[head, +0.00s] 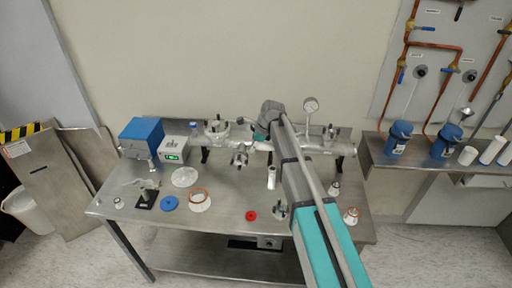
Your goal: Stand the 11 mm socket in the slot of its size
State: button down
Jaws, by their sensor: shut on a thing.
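My arm reaches from the lower right over the metal table (225,222), and its grey wrist is above the back of the table. My gripper (261,133) is small and dark below the wrist, close to the metal pipework. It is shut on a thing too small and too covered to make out. I cannot pick out the 11 mm socket or a slot of its size in the head view. Part of the table is hidden behind my arm.
Metal pipework (219,136) with a round gauge (311,104) runs along the table's back. A blue box (141,136) and a white box with a green display (173,152) stand at the left. A blue disc (169,203), a ringed white part (200,204) and a red disc (251,216) lie in front.

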jog(key=shift+r+p, duration=1.45)
jog(key=shift+r, duration=0.45)
